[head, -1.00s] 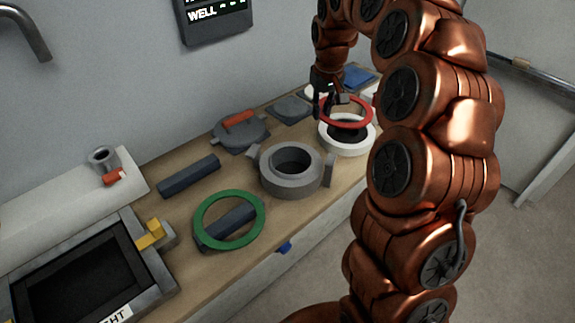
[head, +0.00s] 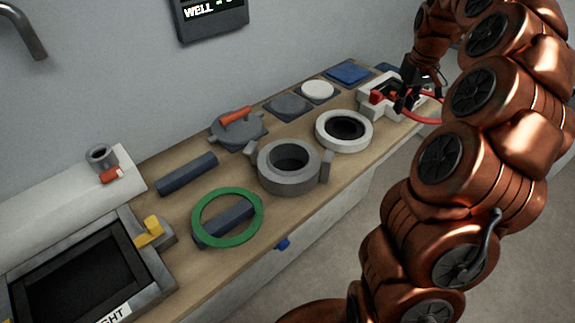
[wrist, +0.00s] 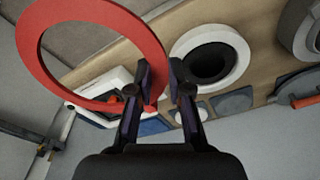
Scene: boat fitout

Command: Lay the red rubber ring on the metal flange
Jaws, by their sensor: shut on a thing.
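The red rubber ring (wrist: 35,72) is held by its edge in my gripper (wrist: 165,95), which is shut on it. In the head view the red ring (head: 424,119) is partly hidden by my arm, and my gripper (head: 408,100) is at the far right end of the bench, raised above it. The grey metal flange (head: 289,181), a thick round piece with side lugs and a dark central hole, stands on the bench left of my gripper. Its top is bare. Part of it shows in the wrist view (wrist: 312,35) at the upper right.
A white ring (head: 344,143) stands between flange and gripper. A green ring (head: 199,206) leans over a dark bar. A grey lid with an orange handle (head: 237,131), several coloured pads and a white box (head: 366,109) line the bench. A yellow-latched frame (head: 150,232) is at left.

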